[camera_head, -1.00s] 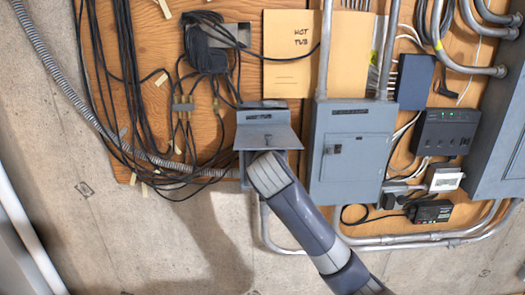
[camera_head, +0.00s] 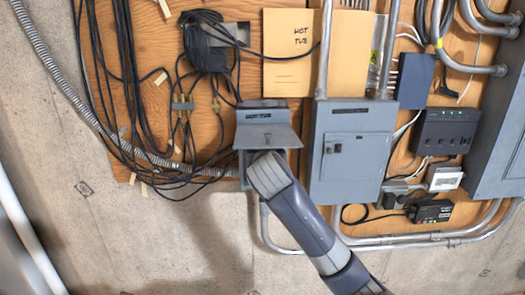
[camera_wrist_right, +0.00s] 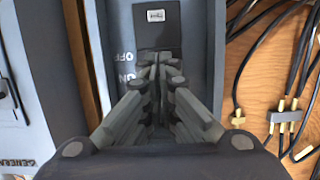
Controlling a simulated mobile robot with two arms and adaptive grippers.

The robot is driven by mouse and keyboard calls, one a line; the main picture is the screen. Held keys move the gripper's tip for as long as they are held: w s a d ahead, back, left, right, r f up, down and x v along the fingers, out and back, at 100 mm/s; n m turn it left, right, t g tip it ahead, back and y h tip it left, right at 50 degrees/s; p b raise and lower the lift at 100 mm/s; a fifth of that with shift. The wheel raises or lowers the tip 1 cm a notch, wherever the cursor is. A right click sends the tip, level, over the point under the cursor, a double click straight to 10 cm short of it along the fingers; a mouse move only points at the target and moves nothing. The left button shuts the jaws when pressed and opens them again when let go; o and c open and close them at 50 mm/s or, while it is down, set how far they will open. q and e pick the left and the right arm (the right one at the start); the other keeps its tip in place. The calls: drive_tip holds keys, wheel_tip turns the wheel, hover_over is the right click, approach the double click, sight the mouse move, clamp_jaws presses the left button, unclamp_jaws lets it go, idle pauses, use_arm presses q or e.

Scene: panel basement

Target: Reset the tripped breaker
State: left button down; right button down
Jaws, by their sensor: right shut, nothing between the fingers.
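A small grey breaker box (camera_head: 262,115) is mounted on the plywood in the head view, its cover (camera_head: 270,138) swung up and sticking outward. My right arm reaches up under the cover, which hides the gripper there. In the right wrist view the box's grey face (camera_wrist_right: 190,25) carries ON and OFF lettering, shown upside down, beside a dark switch slot (camera_wrist_right: 172,38) with a small white label. My right gripper (camera_wrist_right: 159,62) is shut and empty, its fingertips at the slot's near end. They cover the switch lever, so its position and any contact cannot be told. My left gripper is not in view.
A larger closed grey panel (camera_head: 351,155) stands just right of the box, with vertical conduits above it. Loose black cables (camera_head: 125,90) hang on the plywood to the left. Conduit (camera_head: 430,236) runs below the panels.

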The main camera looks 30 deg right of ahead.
drive_tip(key=shift+f+b, duration=0.45)
drive_tip(key=shift+f, duration=0.35)
drive_tip(key=shift+r+p, duration=0.3)
drive_tip(key=shift+p, duration=0.05)
idle(0.5)
drive_tip(key=s+a, duration=0.3)
drive_tip(key=s, duration=0.3)
drive_tip(key=shift+a+p, duration=0.3)
idle(0.6)
